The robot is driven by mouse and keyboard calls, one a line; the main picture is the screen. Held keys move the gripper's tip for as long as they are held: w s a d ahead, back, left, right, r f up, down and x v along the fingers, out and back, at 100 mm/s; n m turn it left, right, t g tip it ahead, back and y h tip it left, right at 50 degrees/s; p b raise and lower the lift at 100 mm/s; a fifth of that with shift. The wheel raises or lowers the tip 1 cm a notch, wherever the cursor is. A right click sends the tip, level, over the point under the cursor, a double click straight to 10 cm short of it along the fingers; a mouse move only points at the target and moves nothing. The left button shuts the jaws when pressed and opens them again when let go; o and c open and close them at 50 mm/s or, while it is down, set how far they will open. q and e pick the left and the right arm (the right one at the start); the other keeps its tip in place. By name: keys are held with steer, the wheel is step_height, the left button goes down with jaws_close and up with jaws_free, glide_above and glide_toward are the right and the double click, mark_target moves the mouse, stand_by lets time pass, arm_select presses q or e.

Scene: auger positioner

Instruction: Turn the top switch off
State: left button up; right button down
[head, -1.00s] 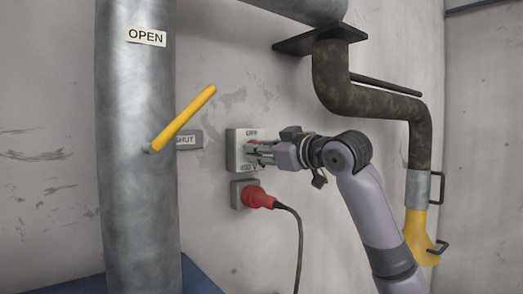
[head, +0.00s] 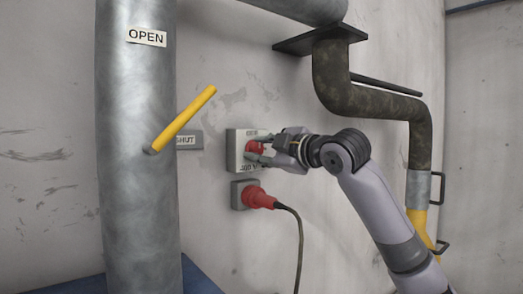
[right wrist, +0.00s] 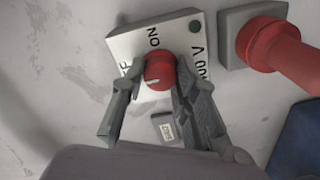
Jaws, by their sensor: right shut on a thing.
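The top switch is a red knob (head: 255,147) on a pale square plate (head: 234,152) on the wall. In the right wrist view the red knob (right wrist: 160,69) sits between my fingers, and its plate (right wrist: 128,45) reads "ON" and a partly hidden label. A small white mark shows on the knob. My right gripper (head: 262,149) is shut on the knob, one finger above and one below in the head view. It also shows in the right wrist view (right wrist: 152,82). The fingers cover part of the plate's lettering. My left gripper is out of view.
A red plug (head: 258,197) with a dark cable sits in a socket just below the switch. A large grey pipe (head: 138,170) with a yellow lever (head: 185,118) stands left. A rusty pipe (head: 375,100) runs above and right of my right arm.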

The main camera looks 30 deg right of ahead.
steer(key=shift+f, duration=0.15)
stand_by(0.3)
steer(key=c, duration=1.2)
jaws_free()
steer(key=shift+c, duration=0.2)
steer(key=shift+s, duration=0.1)
steer(key=s, duration=1.1)
steer(key=shift+s+d+r, duration=0.3)
steer(key=shift+s+d, duration=0.1)
steer(key=shift+d, duration=0.05)
